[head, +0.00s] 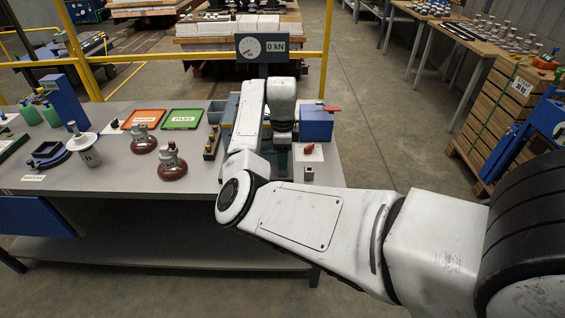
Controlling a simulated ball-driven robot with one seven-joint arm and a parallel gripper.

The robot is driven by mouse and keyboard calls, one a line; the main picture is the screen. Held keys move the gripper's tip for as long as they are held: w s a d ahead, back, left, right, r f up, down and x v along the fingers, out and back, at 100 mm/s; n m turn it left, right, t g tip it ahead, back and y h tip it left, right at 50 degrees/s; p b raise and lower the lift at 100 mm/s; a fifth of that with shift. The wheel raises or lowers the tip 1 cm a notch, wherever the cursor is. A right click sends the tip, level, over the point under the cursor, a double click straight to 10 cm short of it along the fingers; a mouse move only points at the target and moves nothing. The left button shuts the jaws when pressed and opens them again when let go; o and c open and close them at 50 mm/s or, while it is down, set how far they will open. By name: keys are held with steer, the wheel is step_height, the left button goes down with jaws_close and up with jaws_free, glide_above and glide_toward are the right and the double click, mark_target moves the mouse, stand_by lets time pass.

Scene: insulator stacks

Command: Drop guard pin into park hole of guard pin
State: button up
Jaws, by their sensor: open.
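My gripper (282,137) points down over the right part of the grey bench (100,186), just in front of the dial test rig. It is small and partly hidden by my own arm. I see nothing certain held in it. I cannot pick out the guard pin for sure. A small red piece (309,148) sits on a pale plate to the right of my gripper. A small pale block with a dark top (308,173) stands at the bench's right front; I cannot tell whether it has the park hole.
Brown insulators (173,166) stand left of my arm, with a white one (84,148) farther left. A blue box (316,125) stands right of my gripper. A force dial (262,48) rises behind.

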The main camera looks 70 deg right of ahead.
steer(key=shift+c, duration=0.4)
jaws_close()
steer(key=shift+r, duration=0.15)
